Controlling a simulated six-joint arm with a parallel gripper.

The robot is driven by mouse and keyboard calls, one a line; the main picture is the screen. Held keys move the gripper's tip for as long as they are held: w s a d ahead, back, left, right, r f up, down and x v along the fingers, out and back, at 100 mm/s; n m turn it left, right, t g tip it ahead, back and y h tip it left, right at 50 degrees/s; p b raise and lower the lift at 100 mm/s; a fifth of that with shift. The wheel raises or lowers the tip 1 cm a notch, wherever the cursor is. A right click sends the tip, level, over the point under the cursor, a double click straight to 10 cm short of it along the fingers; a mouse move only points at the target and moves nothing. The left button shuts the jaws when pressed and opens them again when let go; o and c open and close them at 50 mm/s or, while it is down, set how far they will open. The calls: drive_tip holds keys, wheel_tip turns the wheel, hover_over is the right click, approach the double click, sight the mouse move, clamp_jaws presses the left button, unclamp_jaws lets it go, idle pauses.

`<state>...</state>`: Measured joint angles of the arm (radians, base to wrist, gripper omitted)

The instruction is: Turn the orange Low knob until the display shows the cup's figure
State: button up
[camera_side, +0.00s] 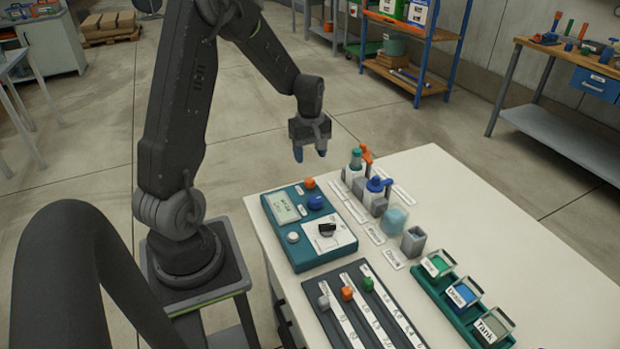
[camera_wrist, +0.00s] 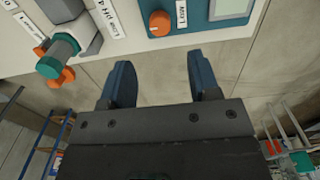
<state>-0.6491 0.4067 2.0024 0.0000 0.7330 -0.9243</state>
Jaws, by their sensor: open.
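The orange knob (camera_side: 309,183) is at the far corner of a teal control box (camera_side: 347,248). In the wrist view the orange knob (camera_wrist: 160,22) has a white pointer mark and a "Low" label (camera_wrist: 182,14) beside it. The display (camera_side: 283,208) is on the same box; its figures are too small to read. It is partly cut off in the wrist view (camera_wrist: 231,8). A light-blue cup-like vessel (camera_side: 395,219) stands on the bench; I cannot read a figure on it. My gripper (camera_side: 310,154) is open and empty, raised above the box's far end, apart from the knob.
A blue knob (camera_side: 315,202) and a white button (camera_side: 293,237) are close by on the box. Valves with blue and orange handles (camera_side: 378,185) stand to the right. A slider panel (camera_side: 350,310) and a green tray of labelled bins (camera_side: 448,287) are nearer.

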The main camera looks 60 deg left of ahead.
sight(310, 180)
wheel_tip(310, 180, down, 9)
drive_tip(key=shift+r, duration=0.1)
drive_tip(key=shift+c, duration=0.4)
drive_tip(key=c, duration=0.8)
drive_tip(key=shift+c, duration=0.2)
